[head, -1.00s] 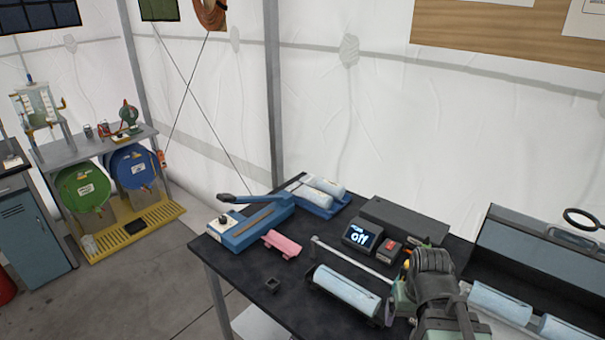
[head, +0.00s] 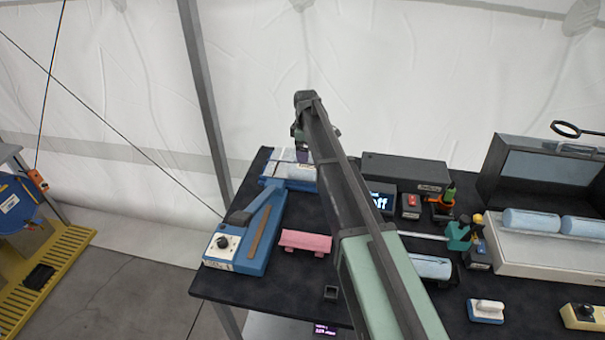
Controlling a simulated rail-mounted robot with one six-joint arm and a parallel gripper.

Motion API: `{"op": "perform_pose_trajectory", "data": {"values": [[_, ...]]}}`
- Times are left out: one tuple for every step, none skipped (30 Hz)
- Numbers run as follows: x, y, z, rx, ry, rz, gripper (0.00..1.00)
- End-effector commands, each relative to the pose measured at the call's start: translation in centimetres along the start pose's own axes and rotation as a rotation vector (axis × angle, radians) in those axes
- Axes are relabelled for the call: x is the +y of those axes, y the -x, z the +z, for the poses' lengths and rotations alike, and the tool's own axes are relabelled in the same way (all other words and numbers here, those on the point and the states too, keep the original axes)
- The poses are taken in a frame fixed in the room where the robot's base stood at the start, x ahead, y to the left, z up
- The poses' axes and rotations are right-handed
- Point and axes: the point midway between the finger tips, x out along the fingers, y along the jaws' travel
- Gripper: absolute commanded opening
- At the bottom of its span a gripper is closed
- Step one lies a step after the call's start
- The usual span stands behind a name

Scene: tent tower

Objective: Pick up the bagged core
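Pale wrapped cylinders (head: 287,171) lie in a blue tray (head: 276,183) at the back left of the black bench. They are partly hidden by my arm. My gripper (head: 302,154) is over the right part of this tray, pointing down. It is small and dark here, and I cannot tell whether its fingers are open, or touching anything. Another pale blue core (head: 432,268) lies mid-bench, partly behind my arm. I cannot tell from its look whether it is bagged.
A blue sealer with a raised lever (head: 246,238) stands left of my arm, with a pink block (head: 305,242) beside it. A dark box (head: 405,171) and lit display (head: 381,200) stand right. More cores (head: 531,220) lie in a pale tray at far right.

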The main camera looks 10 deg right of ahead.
Motion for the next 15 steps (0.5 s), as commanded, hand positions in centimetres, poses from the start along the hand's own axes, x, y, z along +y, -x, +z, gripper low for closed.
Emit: {"op": "perform_pose_trajectory", "data": {"values": [[0.6, 0.0, -0.2, 0.000, 0.020, 0.000, 0.93], [0.5, 0.0, -0.2, 0.000, 0.025, 0.000, 0.93], [0.3, -0.2, -0.1, 0.000, 0.026, 0.000, 0.93], [0.2, -0.5, -0.1, 0.000, 0.025, 0.000, 0.93], [0.2, -0.9, -0.1, 0.000, 0.024, 0.000, 0.93], [0.2, -1.7, -0.1, 0.000, 0.024, 0.000, 0.93], [0.2, -2.3, -0.1, 0.000, 0.024, 0.000, 0.93], [0.2, -3.0, -0.1, 0.000, 0.023, 0.000, 0.93], [0.2, -3.9, -0.1, 0.000, 0.023, 0.000, 0.93], [0.2, -4.6, -0.1, 0.000, 0.023, 0.000, 0.93], [0.2, -5.2, -0.1, 0.000, 0.022, 0.000, 0.93], [0.2, -5.8, -0.1, 0.000, 0.022, 0.000, 0.93], [0.2, -6.0, -0.1, 0.000, 0.022, 0.000, 0.93], [0.2, -6.1, -0.1, 0.000, 0.022, 0.000, 0.93], [0.2, -6.0, -0.1, 0.000, 0.022, 0.000, 0.93]]}}
